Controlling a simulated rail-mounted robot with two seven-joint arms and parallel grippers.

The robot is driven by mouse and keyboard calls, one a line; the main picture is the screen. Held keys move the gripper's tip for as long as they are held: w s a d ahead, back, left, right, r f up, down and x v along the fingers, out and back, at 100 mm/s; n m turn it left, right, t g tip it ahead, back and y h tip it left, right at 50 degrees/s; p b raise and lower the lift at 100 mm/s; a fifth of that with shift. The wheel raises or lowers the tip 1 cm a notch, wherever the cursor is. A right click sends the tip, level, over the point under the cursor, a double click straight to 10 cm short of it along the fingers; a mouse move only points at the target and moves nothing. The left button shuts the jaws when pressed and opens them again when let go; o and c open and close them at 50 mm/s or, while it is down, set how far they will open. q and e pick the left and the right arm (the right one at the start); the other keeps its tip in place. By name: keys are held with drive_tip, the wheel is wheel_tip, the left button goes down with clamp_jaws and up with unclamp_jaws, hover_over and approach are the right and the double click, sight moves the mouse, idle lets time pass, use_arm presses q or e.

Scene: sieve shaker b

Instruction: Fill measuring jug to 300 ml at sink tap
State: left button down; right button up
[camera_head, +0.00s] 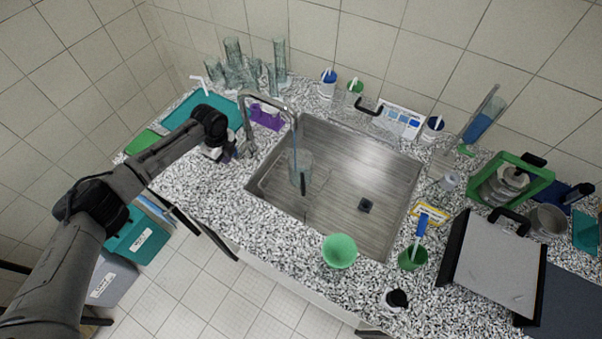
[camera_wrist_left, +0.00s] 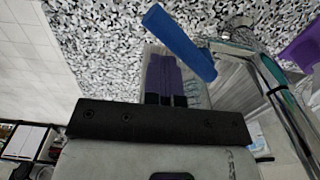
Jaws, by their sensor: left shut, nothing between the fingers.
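The clear measuring jug (camera_head: 301,168) stands in the left part of the steel sink (camera_head: 345,190), under the spout of the tap (camera_head: 268,99). A thin bluish stream of water (camera_head: 294,137) runs from the spout down to the jug. The water level and scale are too small to read. My left gripper (camera_head: 217,152) is beside the tap's base, over the counter. In the left wrist view its fingers (camera_wrist_left: 166,78) are shut and empty, close to the blue tap lever (camera_wrist_left: 180,42). I cannot tell whether they touch it. My right gripper is not in view.
Glass cylinders and beakers (camera_head: 234,62) stand behind the tap, near a teal tray (camera_head: 187,107). A green bowl (camera_head: 339,251) sits at the sink's front edge. A green cup with a blue-handled brush (camera_head: 413,257) stands right of it. The sink's right half is mostly clear.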

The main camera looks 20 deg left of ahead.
use_arm(q)
wheel_tip(320, 180, up, 5)
drive_tip(key=p, duration=0.5)
drive_tip(key=w+a+f+b, duration=0.3)
drive_tip(key=w+f+b, duration=0.2)
drive_tip(key=b, duration=0.5)
drive_tip(key=shift+w+a, duration=0.35)
drive_tip(key=shift+w, duration=0.15)
idle(0.3)
